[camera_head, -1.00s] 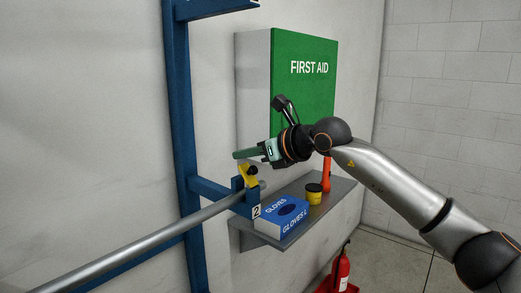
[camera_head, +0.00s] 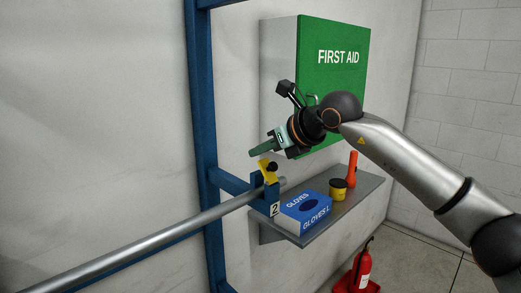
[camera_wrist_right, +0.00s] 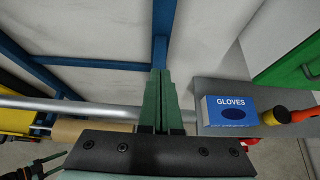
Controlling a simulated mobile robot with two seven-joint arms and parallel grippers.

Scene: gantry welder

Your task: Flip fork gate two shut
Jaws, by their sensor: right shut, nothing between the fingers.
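Fork two is a blue bracket with a "2" label (camera_head: 275,209) on the blue wall frame, and a grey pipe (camera_head: 150,237) lies in it. Its small yellow gate (camera_head: 267,169) is at the top of the fork, tilted; I cannot tell whether it is fully closed. My right gripper (camera_head: 256,152) is shut and empty, its green fingertips just above the gate; I cannot tell whether they touch. In the right wrist view the shut fingers (camera_wrist_right: 161,100) are over the pipe (camera_wrist_right: 65,107), and the gate is not visible.
A shelf (camera_head: 345,208) right of the fork carries a blue gloves box (camera_head: 306,211), a yellow tub (camera_head: 338,190) and an orange bottle (camera_head: 352,170). A green first-aid cabinet (camera_head: 335,85) is behind my right arm. A red extinguisher (camera_head: 362,268) stands below.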

